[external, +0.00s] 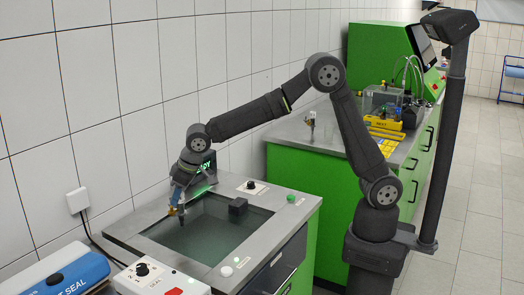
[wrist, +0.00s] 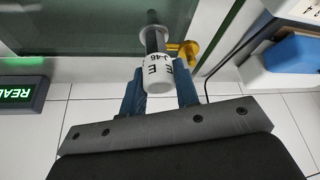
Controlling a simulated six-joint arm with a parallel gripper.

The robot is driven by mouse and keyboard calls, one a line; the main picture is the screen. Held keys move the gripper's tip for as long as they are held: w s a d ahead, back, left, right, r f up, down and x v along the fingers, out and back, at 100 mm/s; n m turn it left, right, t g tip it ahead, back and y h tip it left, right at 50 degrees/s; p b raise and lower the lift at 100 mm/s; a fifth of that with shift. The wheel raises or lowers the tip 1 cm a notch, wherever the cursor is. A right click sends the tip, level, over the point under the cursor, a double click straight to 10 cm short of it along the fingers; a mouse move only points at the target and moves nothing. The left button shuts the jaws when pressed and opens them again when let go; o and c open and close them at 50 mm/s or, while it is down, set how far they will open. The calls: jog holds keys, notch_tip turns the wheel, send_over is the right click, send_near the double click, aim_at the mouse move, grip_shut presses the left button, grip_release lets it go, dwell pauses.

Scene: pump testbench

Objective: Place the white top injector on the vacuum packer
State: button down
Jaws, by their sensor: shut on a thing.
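My gripper (wrist: 160,84) is shut on the white injector (wrist: 156,76), with blue fingers on either side of its lettered white body. A dark stem and a yellow-gold side fitting (wrist: 189,52) extend beyond the body. In the external view my gripper (external: 178,203) points down over the left part of a bench unit with a dark recessed window (external: 205,238). The injector is too small there to make out clearly. A blue-topped machine marked "SEAL" (external: 60,275) stands at the lower left.
A small black block (external: 238,208) sits at the window's edge, near a knob panel (external: 252,187) and a green button (external: 291,199). A white control box (external: 150,277) stands in front. The tiled wall (external: 60,110) is close behind my gripper. A green lit display (wrist: 20,93) is nearby.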

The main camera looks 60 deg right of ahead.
aim_at(180, 204)
jog(key=shift+f, duration=1.7)
jog(key=shift+f, duration=0.15)
jog(key=c, duration=1.1)
grip_release()
jog(key=shift+r, duration=0.35)
jog(key=v, duration=1.1)
jog(key=shift+s+r, duration=0.2)
jog(key=shift+r, duration=0.1)
